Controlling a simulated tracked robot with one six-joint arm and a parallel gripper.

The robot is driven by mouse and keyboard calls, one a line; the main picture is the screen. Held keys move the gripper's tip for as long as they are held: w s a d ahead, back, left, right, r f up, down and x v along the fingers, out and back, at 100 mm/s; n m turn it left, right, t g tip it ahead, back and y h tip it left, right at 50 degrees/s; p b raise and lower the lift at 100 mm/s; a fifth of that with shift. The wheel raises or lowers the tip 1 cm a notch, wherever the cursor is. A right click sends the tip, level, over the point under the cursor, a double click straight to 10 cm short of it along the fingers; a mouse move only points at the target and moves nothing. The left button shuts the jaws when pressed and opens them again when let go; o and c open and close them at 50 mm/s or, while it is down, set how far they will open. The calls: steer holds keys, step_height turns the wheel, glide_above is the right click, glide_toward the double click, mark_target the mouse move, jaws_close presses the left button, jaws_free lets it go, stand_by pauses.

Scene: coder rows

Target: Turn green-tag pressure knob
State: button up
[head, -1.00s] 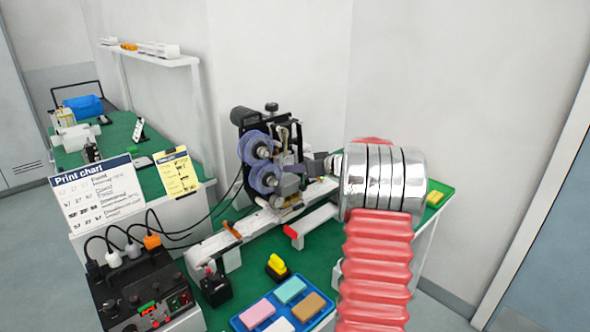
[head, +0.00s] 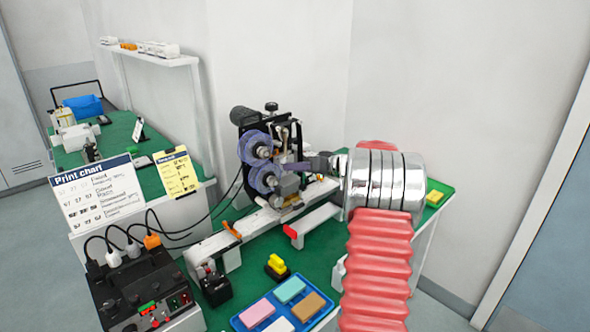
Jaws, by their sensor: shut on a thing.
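The coder machine (head: 272,118) stands on the white rail, a black unit with two blue-violet reels (head: 254,147) on its front. My gripper (head: 291,167) reaches in from the right, beside the lower reel. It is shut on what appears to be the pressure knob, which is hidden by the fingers. No green tag can be made out at this size. My silver wrist and red arm cover the area to the right.
A blue tray (head: 270,316) with coloured blocks and a yellow-topped block (head: 277,264) lie in front on the green bench. A print chart (head: 98,190) and a black control box (head: 140,290) with cables stand at left. A white wall is close behind the machine.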

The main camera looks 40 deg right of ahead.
steer(key=o, duration=1)
steer(key=v, duration=1.3)
steer(key=shift+s+d, duration=0.1)
steer(key=shift+s, duration=0.3)
